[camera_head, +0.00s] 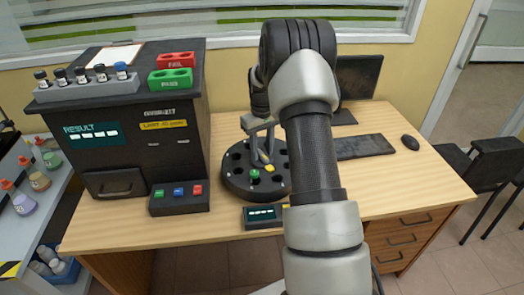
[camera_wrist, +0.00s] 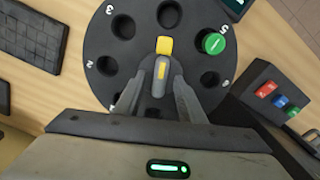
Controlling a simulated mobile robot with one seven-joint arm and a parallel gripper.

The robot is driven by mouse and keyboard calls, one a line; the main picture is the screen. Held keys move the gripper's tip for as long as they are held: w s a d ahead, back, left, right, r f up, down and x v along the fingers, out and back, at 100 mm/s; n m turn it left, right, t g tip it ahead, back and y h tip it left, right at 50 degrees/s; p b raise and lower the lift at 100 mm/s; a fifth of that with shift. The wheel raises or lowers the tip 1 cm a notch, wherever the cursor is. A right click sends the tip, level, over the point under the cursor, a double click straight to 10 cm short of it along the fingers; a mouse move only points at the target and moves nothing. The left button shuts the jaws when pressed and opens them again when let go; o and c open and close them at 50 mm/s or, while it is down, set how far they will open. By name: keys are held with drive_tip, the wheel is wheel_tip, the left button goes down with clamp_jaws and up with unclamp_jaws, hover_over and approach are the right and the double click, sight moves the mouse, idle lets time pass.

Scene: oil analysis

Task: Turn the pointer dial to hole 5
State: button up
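The black round dial (camera_head: 236,184) stands on the desk, with a ring of holes around its top. The dial (camera_wrist: 115,75) fills the upper middle of the wrist view, with white numbers at its rim. A green-capped vial (camera_wrist: 213,43) sits in the hole beside the number 5; its cap (camera_head: 254,173) also shows in the head view. The grey pointer with a yellow tip (camera_wrist: 164,45) lies near the dial's middle. My gripper (camera_wrist: 163,72) is over the dial, with one finger on each side of the pointer. Whether the fingers touch it is unclear.
A small display box (camera_head: 262,217) stands in front of the dial. A button box (camera_head: 178,199) and the black analyser (camera_head: 150,130) are at left. A keyboard (camera_head: 365,147) and mouse (camera_head: 410,142) lie at right. The desk's front right is clear.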

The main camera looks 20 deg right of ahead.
drive_tip(key=shift+f, duration=0.15)
clamp_jaws()
drive_tip(key=shift+m, duration=0.3)
drive_tip(key=m, duration=0.3)
drive_tip(key=shift+m+p, duration=0.3)
drive_tip(key=m, duration=0.4)
drive_tip(key=shift+m, duration=0.4)
unclamp_jaws()
